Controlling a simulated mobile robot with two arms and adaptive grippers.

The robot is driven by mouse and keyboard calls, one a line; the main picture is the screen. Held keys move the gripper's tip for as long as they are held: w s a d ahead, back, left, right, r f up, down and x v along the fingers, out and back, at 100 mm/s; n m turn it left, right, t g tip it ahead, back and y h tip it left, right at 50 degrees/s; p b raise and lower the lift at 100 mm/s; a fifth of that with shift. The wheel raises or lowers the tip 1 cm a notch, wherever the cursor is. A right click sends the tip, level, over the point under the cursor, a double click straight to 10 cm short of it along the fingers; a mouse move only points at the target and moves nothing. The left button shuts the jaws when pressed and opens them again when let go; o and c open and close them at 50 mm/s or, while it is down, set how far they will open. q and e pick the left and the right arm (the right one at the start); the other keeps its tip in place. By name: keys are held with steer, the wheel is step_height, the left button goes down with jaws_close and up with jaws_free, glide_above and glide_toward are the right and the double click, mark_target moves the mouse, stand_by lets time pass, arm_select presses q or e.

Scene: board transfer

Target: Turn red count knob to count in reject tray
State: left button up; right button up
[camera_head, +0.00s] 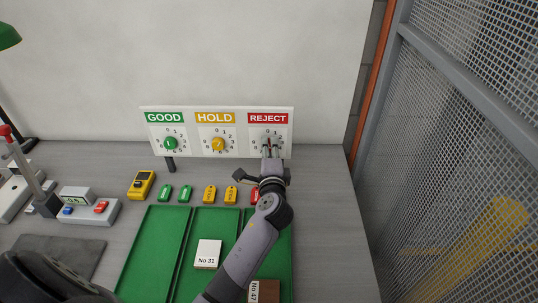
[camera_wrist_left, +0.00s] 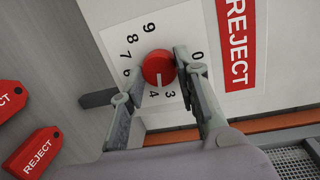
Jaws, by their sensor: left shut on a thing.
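The red count knob (camera_wrist_left: 158,67) is on the REJECT dial of the white panel (camera_head: 182,110). My left gripper (camera_wrist_left: 160,75) is shut on the red knob, one finger on each side. The white mark on the knob points roughly between 3 and 4 in the left wrist view. In the head view my left gripper (camera_head: 268,152) hides the knob and the lower dial. The reject tray (camera_head: 283,262), the right green one, is partly behind my arm. A brown board with a "No 47" label (camera_head: 254,291) shows in it. My right gripper is not in view.
The green knob (camera_head: 170,143) and yellow knob (camera_head: 217,144) sit left on the panel. Red REJECT tags (camera_wrist_left: 32,150) lie below it. The middle tray holds a "No 31" piece (camera_head: 207,253); the left tray (camera_head: 152,250) looks empty. A mesh fence (camera_head: 450,130) stands at the right.

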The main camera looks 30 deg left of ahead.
mark_target(268, 114)
arm_select(q)
steer(key=shift+n+h+b, duration=0.4)
steer(key=shift+n+b, duration=0.55)
steer(key=shift+n, duration=2.15)
steer(key=o, duration=1.2)
steer(key=shift+r, duration=0.1)
step_height(268, 114, up, 10)
steer(key=shift+s+a+f, duration=0.15)
steer(key=shift+f, duration=0.05)
steer(key=shift+r, duration=0.15)
